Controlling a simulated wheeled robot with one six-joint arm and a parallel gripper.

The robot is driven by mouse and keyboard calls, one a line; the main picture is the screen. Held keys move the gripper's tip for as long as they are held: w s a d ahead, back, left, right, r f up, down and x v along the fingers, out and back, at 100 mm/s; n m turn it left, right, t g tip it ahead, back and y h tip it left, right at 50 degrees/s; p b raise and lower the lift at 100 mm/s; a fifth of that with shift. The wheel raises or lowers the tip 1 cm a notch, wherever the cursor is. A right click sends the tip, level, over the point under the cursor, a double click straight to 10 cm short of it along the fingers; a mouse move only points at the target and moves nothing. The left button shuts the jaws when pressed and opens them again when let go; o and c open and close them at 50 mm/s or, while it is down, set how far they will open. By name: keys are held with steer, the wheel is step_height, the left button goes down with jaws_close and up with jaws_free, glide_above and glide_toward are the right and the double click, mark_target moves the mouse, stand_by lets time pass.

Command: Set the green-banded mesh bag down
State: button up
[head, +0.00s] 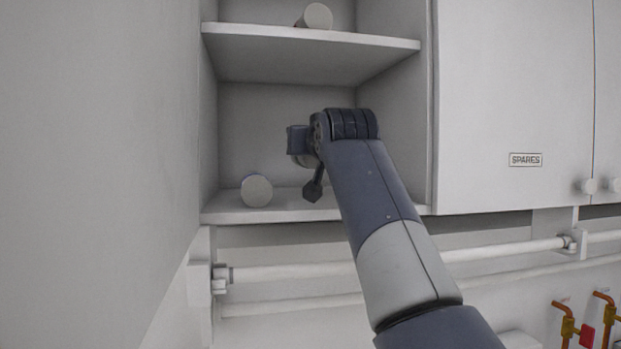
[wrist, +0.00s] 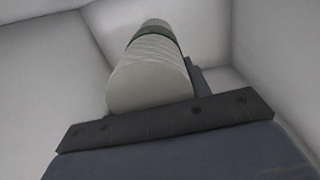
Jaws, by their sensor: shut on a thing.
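The green-banded mesh bag (wrist: 150,82) is a pale, netted cylinder with a dark green band near its far end in the wrist view. My gripper (wrist: 168,88) is shut on it; one dark finger shows along the bag's right side. In the head view my gripper is at the lower shelf compartment, mostly hidden behind my own wrist. I cannot tell whether the bag touches the shelf.
A similar pale roll with a bluish edge (head: 257,190) lies on the lower shelf (head: 226,214), left of my gripper. Another pale roll (head: 318,16) lies on the upper shelf (head: 310,40). A closed cabinet door (head: 510,90) marked SPARES is to the right. Pipes (head: 300,271) run below.

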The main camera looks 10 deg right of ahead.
steer(key=shift+f, duration=3.05)
steer(key=shift+f, duration=0.2)
steer(key=o, duration=1)
steer(key=shift+r, duration=0.2)
steer(key=s+b, duration=0.4)
steer(key=s, duration=0.8)
